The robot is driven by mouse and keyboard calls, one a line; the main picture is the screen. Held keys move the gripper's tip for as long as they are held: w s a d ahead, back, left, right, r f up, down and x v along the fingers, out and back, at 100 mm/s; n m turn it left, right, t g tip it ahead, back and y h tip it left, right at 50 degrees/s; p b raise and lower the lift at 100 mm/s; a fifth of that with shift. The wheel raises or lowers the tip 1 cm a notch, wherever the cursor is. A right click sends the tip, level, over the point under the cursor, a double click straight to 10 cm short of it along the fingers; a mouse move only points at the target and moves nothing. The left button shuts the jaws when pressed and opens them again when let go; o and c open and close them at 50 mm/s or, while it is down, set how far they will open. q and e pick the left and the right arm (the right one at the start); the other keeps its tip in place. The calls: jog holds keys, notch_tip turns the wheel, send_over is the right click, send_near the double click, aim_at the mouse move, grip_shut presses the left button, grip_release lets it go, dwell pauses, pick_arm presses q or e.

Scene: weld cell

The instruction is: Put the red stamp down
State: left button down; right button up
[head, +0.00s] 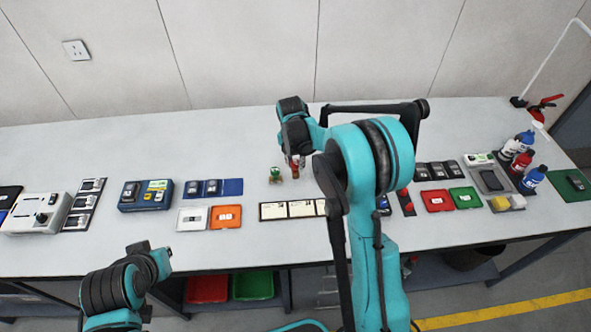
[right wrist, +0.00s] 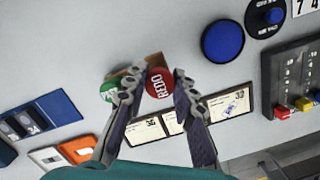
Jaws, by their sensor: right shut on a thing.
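The red stamp (right wrist: 158,84), with white "REDO" lettering on its round top, sits between the fingertips of my right gripper (right wrist: 154,90). The gripper is shut on it. In the head view the red stamp (head: 295,172) shows just below my right gripper (head: 294,160), over the back half of the bench; whether its base touches the bench I cannot tell. A green stamp (head: 276,174) stands close on its left; its top also shows in the right wrist view (right wrist: 108,92), beside the left finger. My left gripper (head: 162,258) is low at the front left, its fingers unclear.
A black-framed row of pale cards (head: 288,209) lies in front of the stamps. An orange tray (head: 226,217) and a blue mat (head: 232,187) lie to the left. The bench behind and left of the stamps is clear.

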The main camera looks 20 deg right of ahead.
aim_at(295, 169)
jog(key=shift+f+b, duration=0.3)
jog(key=shift+f, duration=1.25)
jog(key=o, duration=0.5)
jog(key=shift+f, duration=0.15)
jog(key=o, duration=0.4)
